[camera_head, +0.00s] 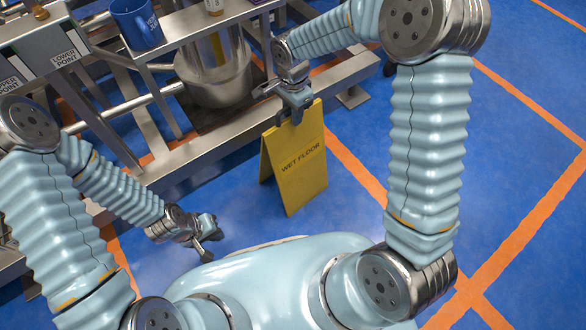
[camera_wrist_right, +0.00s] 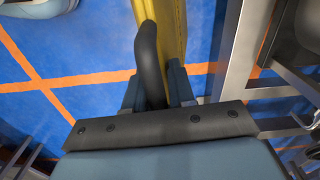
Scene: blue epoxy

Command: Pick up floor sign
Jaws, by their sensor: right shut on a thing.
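The yellow floor sign (camera_head: 298,172), marked "WET FLOOR", hangs nearly upright below my right gripper (camera_head: 293,112) in the head view. That gripper is shut on the sign's top edge. In the right wrist view the sign (camera_wrist_right: 172,35) runs up from between the fingers of my right gripper (camera_wrist_right: 160,88), with a dark curved piece beside it. I cannot tell whether the sign's lower edge touches the floor. My left gripper (camera_head: 205,238) is low at the left, apart from the sign; its fingers are too small to judge.
A metal frame (camera_head: 150,100) with pipes and a steel vessel (camera_head: 215,70) stands behind and left of the sign. A blue mug (camera_head: 137,25) sits on its shelf. Blue floor with orange lines (camera_head: 515,110) is clear at the right.

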